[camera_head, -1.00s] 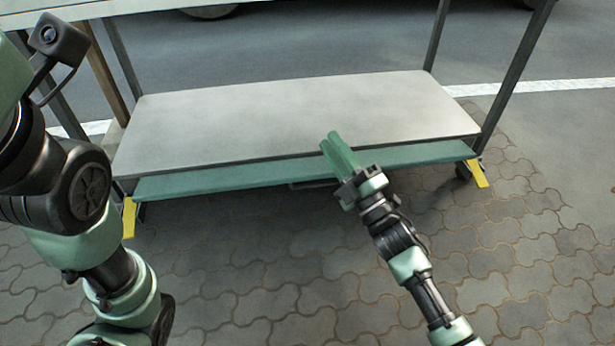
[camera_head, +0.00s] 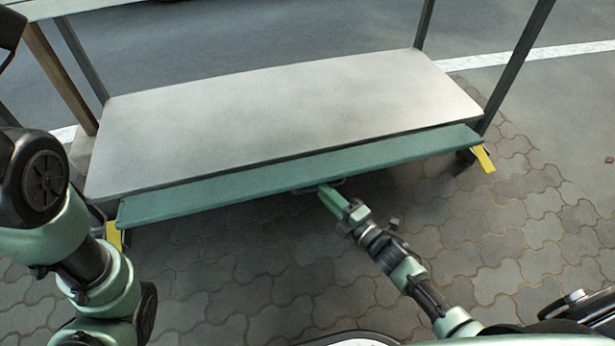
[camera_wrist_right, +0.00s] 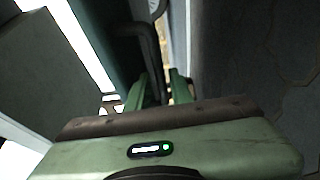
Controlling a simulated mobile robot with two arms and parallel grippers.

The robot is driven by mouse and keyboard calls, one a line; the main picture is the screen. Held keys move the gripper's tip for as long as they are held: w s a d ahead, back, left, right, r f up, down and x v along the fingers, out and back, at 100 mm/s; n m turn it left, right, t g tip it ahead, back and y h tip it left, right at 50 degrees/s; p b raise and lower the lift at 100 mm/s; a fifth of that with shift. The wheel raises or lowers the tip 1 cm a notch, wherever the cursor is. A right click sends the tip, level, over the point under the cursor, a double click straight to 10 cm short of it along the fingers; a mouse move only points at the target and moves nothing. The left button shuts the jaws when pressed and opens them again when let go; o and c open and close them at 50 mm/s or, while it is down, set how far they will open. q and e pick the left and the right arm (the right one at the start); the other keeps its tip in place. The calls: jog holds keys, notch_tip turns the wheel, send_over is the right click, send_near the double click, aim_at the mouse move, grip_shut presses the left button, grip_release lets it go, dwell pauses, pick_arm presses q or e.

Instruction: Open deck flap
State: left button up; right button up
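The deck flap (camera_head: 300,177) is a long green panel along the front edge of the pale grey deck (camera_head: 290,110). A thin handle (camera_head: 332,186) shows under the flap's front edge, near its middle. My right gripper (camera_head: 326,192) is at this handle, below the flap edge. In the right wrist view, its two green fingers (camera_wrist_right: 159,90) stand apart, with a dark bar of the handle (camera_wrist_right: 154,62) running down between them. Contact with the bar cannot be made out. My left arm comes in at the left; its gripper is out of view.
Yellow brackets stand at the flap's left (camera_head: 114,236) and right (camera_head: 484,158) ends. Metal posts (camera_head: 518,65) rise from the deck's corners. The paved ground (camera_head: 230,270) in front of the cart is clear apart from my arms.

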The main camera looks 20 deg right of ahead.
jog(key=b+x, duration=0.3)
jog(key=x, duration=0.3)
jog(key=shift+w, duration=0.2)
jog(key=shift+a, duration=0.1)
grip_shut()
dwell(1.1)
